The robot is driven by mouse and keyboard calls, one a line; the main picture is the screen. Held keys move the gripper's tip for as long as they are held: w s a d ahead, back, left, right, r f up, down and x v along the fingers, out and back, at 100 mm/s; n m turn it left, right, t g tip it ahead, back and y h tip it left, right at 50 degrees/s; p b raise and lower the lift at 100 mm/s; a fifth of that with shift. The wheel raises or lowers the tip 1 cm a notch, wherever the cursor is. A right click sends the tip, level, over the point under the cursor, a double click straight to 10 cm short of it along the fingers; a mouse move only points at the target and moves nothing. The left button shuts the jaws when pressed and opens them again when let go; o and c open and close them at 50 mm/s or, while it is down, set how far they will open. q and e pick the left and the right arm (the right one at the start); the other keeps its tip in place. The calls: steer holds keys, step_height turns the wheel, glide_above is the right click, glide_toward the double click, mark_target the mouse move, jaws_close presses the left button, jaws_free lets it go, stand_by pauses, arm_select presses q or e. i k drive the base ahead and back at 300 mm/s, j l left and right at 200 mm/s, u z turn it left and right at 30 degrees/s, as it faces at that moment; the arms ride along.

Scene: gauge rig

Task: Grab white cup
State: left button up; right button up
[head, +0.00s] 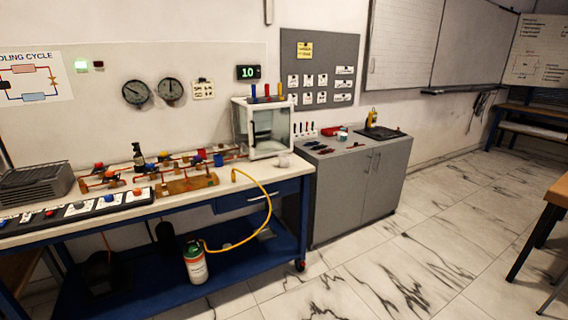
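A small pale cup-like object (283,161), white to light grey, stands on the right end of the blue-framed workbench (300,168), just in front of the clear-fronted white box. It is too small to make out a handle. A small white-and-teal item (343,135) sits on the grey cabinet further right; I cannot tell what it is. Neither of my grippers is in view.
The clear-fronted white box (268,128) stands behind the pale object. Copper piping with valves (187,184) and a yellow hose (268,205) lie left of it. A grey cabinet (350,195) stands right of the bench. The marble floor (400,270) ahead is clear.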

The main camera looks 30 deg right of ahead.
mark_target(284, 160)
steer(key=i+z, duration=0.1)
steer(key=z, duration=1)
